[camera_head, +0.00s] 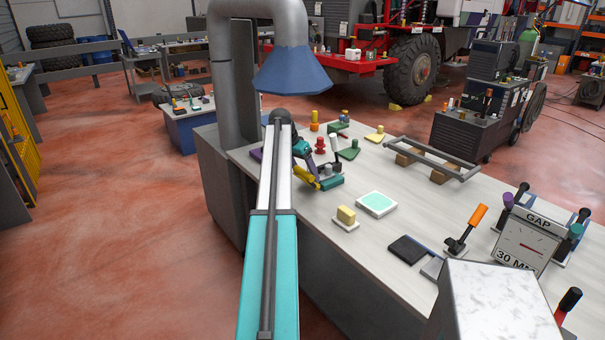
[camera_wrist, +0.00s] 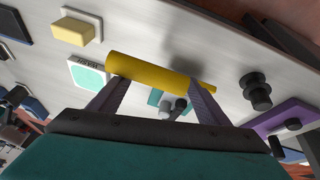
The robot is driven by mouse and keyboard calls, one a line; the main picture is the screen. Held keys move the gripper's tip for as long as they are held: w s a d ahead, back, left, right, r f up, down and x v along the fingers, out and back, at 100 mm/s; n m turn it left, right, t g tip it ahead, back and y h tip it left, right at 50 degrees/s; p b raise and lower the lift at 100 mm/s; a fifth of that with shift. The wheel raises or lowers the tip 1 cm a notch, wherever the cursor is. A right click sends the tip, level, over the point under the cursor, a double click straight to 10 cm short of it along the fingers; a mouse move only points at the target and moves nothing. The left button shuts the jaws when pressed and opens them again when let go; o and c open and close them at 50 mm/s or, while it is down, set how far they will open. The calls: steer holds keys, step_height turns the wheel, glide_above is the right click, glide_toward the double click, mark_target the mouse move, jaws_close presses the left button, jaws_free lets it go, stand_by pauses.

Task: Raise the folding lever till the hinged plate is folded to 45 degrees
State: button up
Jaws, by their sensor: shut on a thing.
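My gripper (camera_head: 303,166) is over the left part of the workbench in the head view. In the wrist view my gripper (camera_wrist: 158,82) is shut on a yellow cylinder (camera_wrist: 150,70), which lies across its fingertips. The cylinder (camera_head: 307,179) shows low over the bench in the head view. A teal block (camera_head: 331,182) with a grey and a white knob sits close beside it; the cylinder and fingers partly hide the block in the wrist view. An orange-handled lever (camera_head: 467,230) stands tilted at the right. I cannot tell for sure which part is the hinged plate.
A blue extraction hood (camera_head: 290,72) hangs above and behind my arm. A yellow block (camera_head: 346,214), a mint-topped pad (camera_head: 376,204), a dark plate (camera_head: 407,249) and a gap gauge (camera_head: 522,245) stand on the bench. The bench top is clear between them.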

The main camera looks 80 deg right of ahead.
steer(key=shift+s+a, duration=0.2)
steer(key=shift+s, duration=0.3)
steer(key=shift+s+a, duration=0.15)
steer(key=shift+s, duration=0.3)
steer(key=o, duration=1.4)
steer(key=shift+s+a+r, duration=0.1)
steer(key=shift+a+r, duration=0.05)
steer(key=o, duration=0.4)
steer(key=shift+s+r, duration=0.1)
steer(key=shift+s, duration=0.05)
steer(key=shift+r, duration=0.15)
